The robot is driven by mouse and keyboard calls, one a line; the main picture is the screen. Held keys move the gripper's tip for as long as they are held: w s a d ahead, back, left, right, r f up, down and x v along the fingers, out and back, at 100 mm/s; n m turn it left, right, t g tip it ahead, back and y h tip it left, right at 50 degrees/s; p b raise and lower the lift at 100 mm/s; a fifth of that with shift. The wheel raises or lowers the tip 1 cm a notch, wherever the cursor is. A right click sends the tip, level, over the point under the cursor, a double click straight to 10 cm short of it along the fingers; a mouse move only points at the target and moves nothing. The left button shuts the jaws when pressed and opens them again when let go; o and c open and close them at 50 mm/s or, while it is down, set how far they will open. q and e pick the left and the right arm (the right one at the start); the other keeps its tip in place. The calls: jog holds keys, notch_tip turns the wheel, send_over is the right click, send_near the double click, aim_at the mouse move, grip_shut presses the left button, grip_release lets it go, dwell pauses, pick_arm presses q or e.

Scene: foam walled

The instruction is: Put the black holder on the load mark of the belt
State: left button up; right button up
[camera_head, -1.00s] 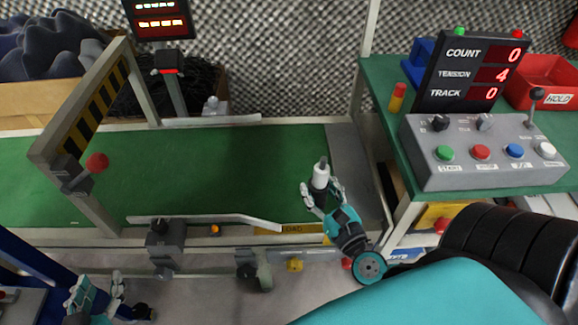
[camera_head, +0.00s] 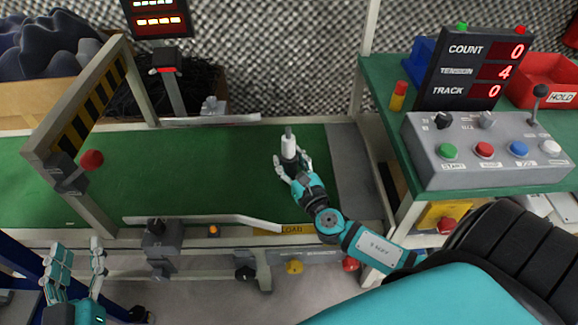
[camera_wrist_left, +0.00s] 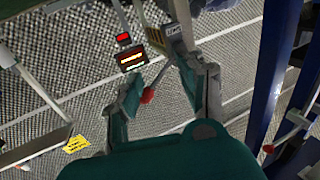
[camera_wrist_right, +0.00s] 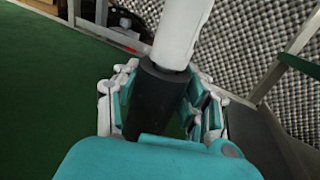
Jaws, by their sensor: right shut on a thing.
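My right gripper (camera_head: 292,169) is shut on the black holder (camera_wrist_right: 156,98), with a finger on each side of it in the right wrist view. A white cylinder (camera_head: 289,146) with a dark tip stands upright in the holder. Gripper and holder are over the green belt (camera_head: 205,165), near its right end; I cannot tell whether the holder touches the belt. The yellow LOAD label (camera_head: 288,229) is on the belt frame's front edge, nearer than the holder. Any mark on the belt surface is not visible. My left gripper (camera_head: 75,255) is open and empty at the lower left.
A guide rail (camera_head: 205,219) runs along the front edge. A control box (camera_head: 490,150) and a counter display (camera_head: 473,72) stand on the right table. The belt's middle is clear.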

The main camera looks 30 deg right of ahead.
pick_arm(q)
jog(key=shift+s+d+r+t+h, duration=0.15)
jog(key=shift+r+t+h, duration=0.1)
jog(key=shift+r+t, duration=0.6)
jog(key=shift+d+r+t+h, duration=0.1)
jog(key=shift+r+t+h, duration=0.25)
jog(key=shift+r, duration=0.9)
pick_arm(e)
jog(key=shift+f, duration=0.6)
pick_arm(q)
jog(key=shift+r+b, duration=0.1)
jog(key=shift+b, duration=0.25)
pick_arm(e)
jog(key=shift+f, duration=0.1)
jog(key=o, duration=1.2)
pick_arm(q)
jog(key=shift+s+r+t, duration=0.1)
jog(key=shift+r+t, duration=0.1)
jog(key=shift+t, duration=0.1)
pick_arm(e)
jog(key=shift+o, duration=0.2)
